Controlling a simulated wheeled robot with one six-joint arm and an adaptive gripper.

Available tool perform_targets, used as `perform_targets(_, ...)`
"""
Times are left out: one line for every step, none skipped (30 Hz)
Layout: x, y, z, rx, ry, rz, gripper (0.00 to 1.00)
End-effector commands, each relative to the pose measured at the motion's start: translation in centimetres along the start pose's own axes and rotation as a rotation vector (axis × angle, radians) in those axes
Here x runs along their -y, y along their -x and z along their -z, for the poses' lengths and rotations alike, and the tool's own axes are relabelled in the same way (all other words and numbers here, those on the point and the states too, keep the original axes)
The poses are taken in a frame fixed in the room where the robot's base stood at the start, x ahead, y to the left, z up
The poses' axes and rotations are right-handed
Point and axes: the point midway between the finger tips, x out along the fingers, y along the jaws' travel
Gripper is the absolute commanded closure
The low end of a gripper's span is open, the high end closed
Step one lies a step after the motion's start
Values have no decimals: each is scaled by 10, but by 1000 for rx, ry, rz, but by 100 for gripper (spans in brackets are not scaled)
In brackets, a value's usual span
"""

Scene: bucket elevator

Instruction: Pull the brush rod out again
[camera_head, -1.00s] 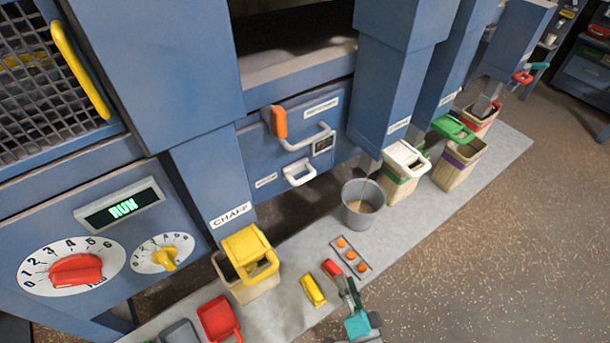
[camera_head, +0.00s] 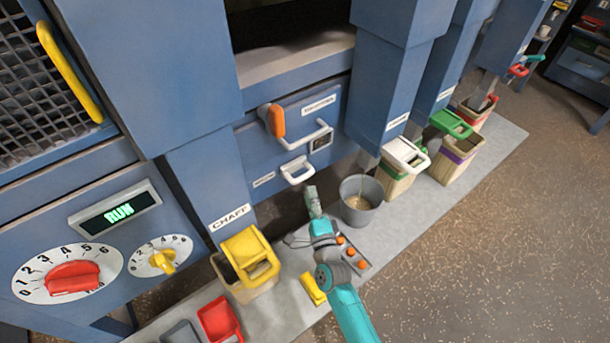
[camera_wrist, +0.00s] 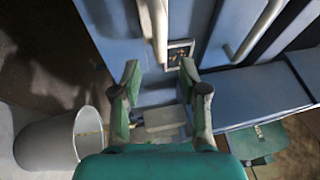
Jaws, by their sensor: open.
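A white loop handle (camera_head: 298,171) sits low on the blue panel (camera_head: 262,155), beneath a longer pale bar handle (camera_head: 308,141). The panel labels are too small to read, so I cannot tell for sure which handle belongs to the brush rod. My gripper (camera_head: 312,196) is just below and right of the loop handle, pointing at the panel. In the wrist view my gripper (camera_wrist: 158,85) is open, with its fingers apart and nothing held. Two pale handles, one on the left (camera_wrist: 156,25) and one on the right (camera_wrist: 255,28), lie beyond the fingertips.
A grey bucket (camera_head: 361,200) stands close to the right of my gripper. An orange lever (camera_head: 278,121) is above. A yellow-lidded bin (camera_head: 248,255), a yellow block (camera_head: 313,288) and a plate with orange knobs (camera_head: 364,265) are on the grey slab. The display reads RUN (camera_head: 121,212).

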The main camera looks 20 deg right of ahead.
Motion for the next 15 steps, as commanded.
perform_targets(1,-11,0,0,0,3,57)
perform_targets(1,-16,0,-1,1,2,57)
perform_targets(1,-23,0,-1,1,3,57)
perform_targets(1,-29,0,-1,1,3,57)
perform_targets(1,-34,0,-1,1,2,57)
perform_targets(1,-40,0,-1,1,3,57)
perform_targets(1,-45,1,-1,1,2,57)
perform_targets(1,-49,1,-1,1,2,57)
perform_targets(1,-55,1,-1,1,2,57)
perform_targets(1,-58,1,-1,1,1,57)
perform_targets(0,-62,1,-1,1,1,57)
perform_targets(0,-66,0,-1,2,1,57)
perform_targets(0,-69,0,-1,2,1,57)
perform_targets(0,-71,0,-1,2,0,57)
perform_targets(0,-73,0,-1,2,0,57)
